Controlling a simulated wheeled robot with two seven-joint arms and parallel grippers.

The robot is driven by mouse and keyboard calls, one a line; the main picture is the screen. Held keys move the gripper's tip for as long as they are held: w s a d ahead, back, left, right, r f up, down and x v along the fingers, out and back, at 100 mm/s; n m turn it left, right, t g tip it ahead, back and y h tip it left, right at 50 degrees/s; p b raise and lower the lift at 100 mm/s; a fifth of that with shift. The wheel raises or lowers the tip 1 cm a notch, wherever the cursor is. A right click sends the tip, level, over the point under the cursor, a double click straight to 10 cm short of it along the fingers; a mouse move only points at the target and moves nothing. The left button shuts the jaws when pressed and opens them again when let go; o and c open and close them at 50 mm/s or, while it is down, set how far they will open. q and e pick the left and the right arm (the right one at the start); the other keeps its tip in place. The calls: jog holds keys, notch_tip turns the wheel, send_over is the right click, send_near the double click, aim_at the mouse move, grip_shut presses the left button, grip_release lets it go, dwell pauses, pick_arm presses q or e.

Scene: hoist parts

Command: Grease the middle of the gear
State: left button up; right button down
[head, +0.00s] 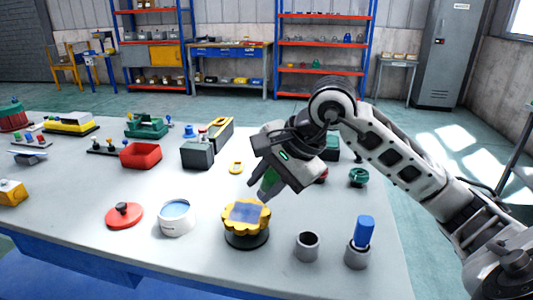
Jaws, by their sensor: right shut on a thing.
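The yellow gear (233,222) lies flat on a round black base near the table's front. A blue-grey patch (246,212) covers its middle. My right gripper (268,184) is just above and behind the gear, pointing down and to the left. It is shut on a small green thing, mostly hidden by the fingers; I cannot tell whether its tip touches the gear. A white pot (175,222) with blue content stands open left of the gear. A red lid (124,216) with a black knob lies beside the pot. My left gripper is not in view.
An empty grey cup (307,246) and a grey cup (357,256) holding a blue-handled thing (365,231) stand right of the gear. The table's front left is clear.

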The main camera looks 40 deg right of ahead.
pick_arm(q)
jog(key=p, duration=0.1)
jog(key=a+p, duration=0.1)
jog(key=p, duration=0.1)
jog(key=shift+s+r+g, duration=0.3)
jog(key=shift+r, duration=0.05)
pick_arm(e)
notch_tip(320, 180, up, 6)
jog(key=shift+f, duration=0.25)
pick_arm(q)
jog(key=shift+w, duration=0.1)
pick_arm(e)
jog(key=shift+a, duration=0.1)
